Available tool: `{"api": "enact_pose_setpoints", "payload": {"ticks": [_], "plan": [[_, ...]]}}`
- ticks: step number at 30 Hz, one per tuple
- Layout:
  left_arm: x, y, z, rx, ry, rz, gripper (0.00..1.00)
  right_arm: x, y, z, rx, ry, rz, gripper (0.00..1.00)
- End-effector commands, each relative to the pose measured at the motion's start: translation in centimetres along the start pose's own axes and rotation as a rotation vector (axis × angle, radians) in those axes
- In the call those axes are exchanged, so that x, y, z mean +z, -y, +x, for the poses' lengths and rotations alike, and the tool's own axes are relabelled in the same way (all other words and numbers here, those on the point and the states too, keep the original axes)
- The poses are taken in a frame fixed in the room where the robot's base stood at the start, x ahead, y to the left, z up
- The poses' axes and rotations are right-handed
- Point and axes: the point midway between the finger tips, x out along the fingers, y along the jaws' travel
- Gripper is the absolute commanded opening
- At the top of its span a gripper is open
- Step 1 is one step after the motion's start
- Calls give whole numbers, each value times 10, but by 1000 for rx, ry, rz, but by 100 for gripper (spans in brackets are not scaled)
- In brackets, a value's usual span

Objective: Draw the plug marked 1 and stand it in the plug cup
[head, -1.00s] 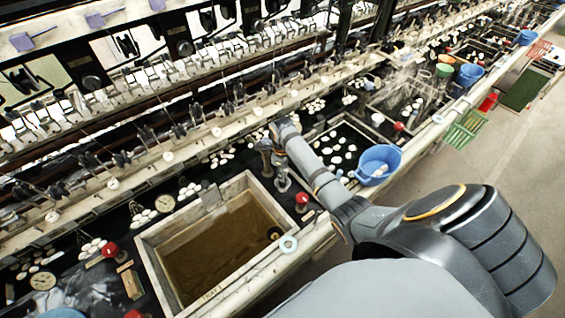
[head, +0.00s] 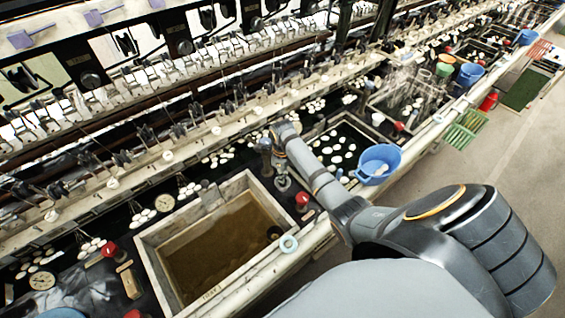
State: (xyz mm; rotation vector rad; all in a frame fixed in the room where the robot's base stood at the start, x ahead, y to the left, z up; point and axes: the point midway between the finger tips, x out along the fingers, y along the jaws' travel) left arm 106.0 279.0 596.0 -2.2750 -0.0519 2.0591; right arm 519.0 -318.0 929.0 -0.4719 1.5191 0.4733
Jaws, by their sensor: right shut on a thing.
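My right gripper (head: 283,184) points down at the right corner of a basin (head: 165,258) of brown water whose front rim carries a label that seems to end in 1. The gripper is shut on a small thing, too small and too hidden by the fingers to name. A dark round thing (head: 273,233) sits in the basin's right corner; I cannot tell whether it is the plug or the drain. A pale blue ring-shaped thing (head: 288,243) is on the front rim; I cannot tell whether it is the plug cup. My left gripper is not in view.
A red knob (head: 302,200) stands close to the right of the gripper. A dark cylinder (head: 265,150) stands just left of it. A blue tub (head: 378,164) hangs at the bench edge beyond my arm. Reeling machinery runs along the back.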

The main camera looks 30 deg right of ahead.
Motion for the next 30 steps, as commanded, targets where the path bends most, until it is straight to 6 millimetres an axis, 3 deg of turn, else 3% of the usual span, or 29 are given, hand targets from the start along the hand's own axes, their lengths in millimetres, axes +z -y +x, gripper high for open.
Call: {"api": "enact_pose_setpoints", "payload": {"ticks": [2,3,8,16,20,30], "plan": [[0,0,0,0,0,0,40,0,0,1,0,1,0,0],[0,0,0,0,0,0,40,0,0,1,-1,1,0,16],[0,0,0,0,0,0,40,0,0,1,0,1,0,37],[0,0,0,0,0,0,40,0,0,1,0,-1,0,38],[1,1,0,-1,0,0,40,0,1,-8,-1,1,0,38],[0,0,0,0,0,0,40,0,1,-86,-3,2,0,38]]}}
